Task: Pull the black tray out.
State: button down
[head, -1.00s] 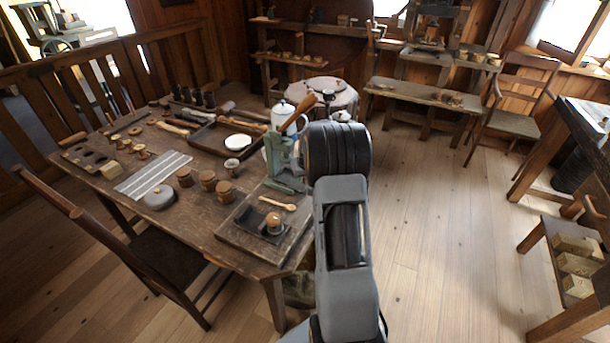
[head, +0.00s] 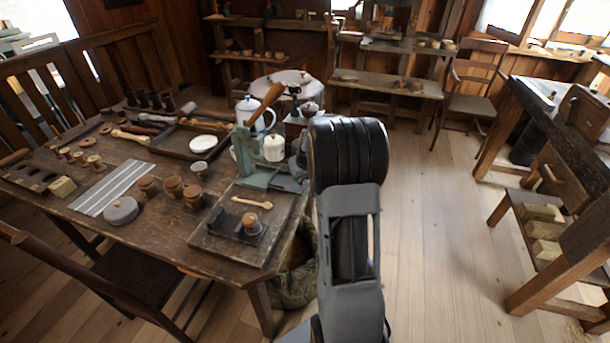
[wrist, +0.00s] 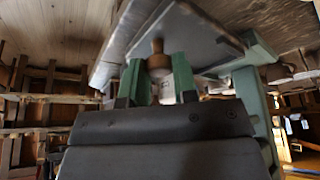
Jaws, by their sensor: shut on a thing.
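The black tray (wrist: 192,38) appears in the wrist view as a broad dark slab with a turned wooden knob (wrist: 158,62) at its near end. My gripper (wrist: 160,70) has its two green fingers around that knob. In the head view, a dark part of the tray (head: 289,184) shows at the foot of a green stand (head: 254,170) with a wooden lever (head: 264,104). My wrist and arm hide the gripper there. How far the tray is out of the stand I cannot tell.
A white container (head: 274,149) stands close by the stand, with a kettle (head: 247,112) behind it. A work board (head: 215,245) with a spoon lies in front. The table (head: 160,232) holds several small pots. The floor (head: 432,220) to the right is clear.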

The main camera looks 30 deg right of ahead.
jog(key=shift+a, duration=0.1)
jog(key=c, duration=0.9)
grip_release()
jog(key=shift+r, duration=0.1)
jog(key=v, duration=1.3)
jog(key=shift+r+p, duration=0.3)
jog(key=shift+r, duration=0.05)
